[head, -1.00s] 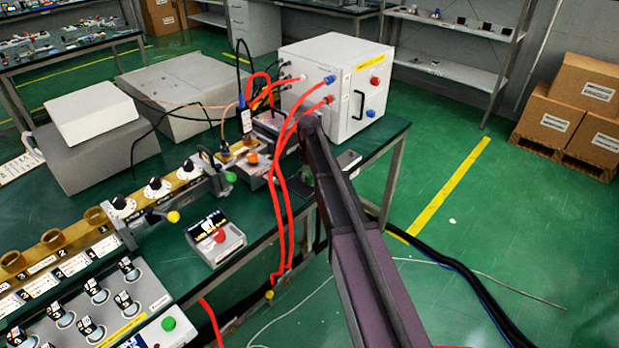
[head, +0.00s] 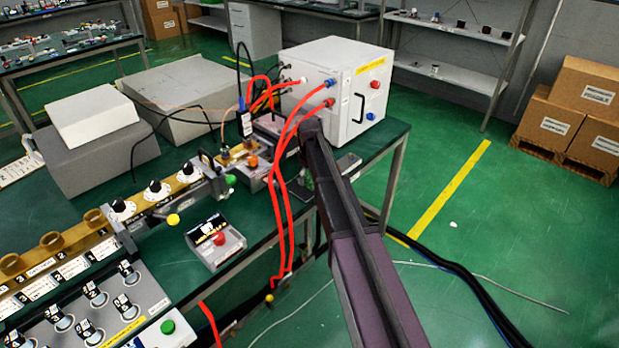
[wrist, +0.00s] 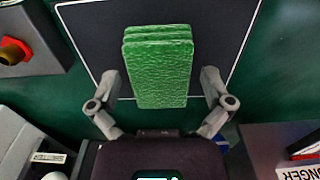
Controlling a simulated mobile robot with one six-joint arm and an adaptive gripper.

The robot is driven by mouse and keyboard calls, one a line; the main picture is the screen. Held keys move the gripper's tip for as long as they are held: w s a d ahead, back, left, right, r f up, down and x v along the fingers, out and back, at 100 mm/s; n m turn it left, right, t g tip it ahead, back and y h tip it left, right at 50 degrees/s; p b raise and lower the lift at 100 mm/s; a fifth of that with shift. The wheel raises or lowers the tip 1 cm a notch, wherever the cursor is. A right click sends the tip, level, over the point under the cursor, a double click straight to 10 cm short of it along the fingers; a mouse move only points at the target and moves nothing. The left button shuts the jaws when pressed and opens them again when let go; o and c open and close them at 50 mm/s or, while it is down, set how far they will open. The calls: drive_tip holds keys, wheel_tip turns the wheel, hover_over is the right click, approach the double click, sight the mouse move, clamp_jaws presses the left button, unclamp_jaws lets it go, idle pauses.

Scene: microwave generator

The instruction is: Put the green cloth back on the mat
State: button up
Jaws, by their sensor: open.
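The green cloth (wrist: 160,70) is a folded, textured block in the middle of the wrist view. It overlaps the dark mat (wrist: 95,30) with a thin white border, and its near end reaches about the mat's near edge. Whether it rests on the mat or sits slightly above it, I cannot tell. My gripper (wrist: 162,80) is open, with one finger on each side of the cloth and a gap on both sides. In the head view my arm hides most of the gripper, and the cloth is not clear there.
A white cabinet (head: 325,85) with red cables (head: 285,215) stands behind and left of my arm. A control box with a red button (head: 217,241) is on the bench to the left. In the wrist view a red knob (wrist: 12,52) is at upper left.

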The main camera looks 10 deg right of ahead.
sight(309, 176)
drive_tip(key=shift+r, duration=0.1)
wheel_tip(309, 176, up, 12)
drive_tip(key=p, duration=1.2)
drive_tip(key=shift+r, duration=0.1)
idle(0.7)
drive_tip(key=s+m, duration=0.7)
drive_tip(key=s, duration=2.2)
drive_tip(key=c, duration=0.6)
drive_tip(key=shift+d, duration=0.15)
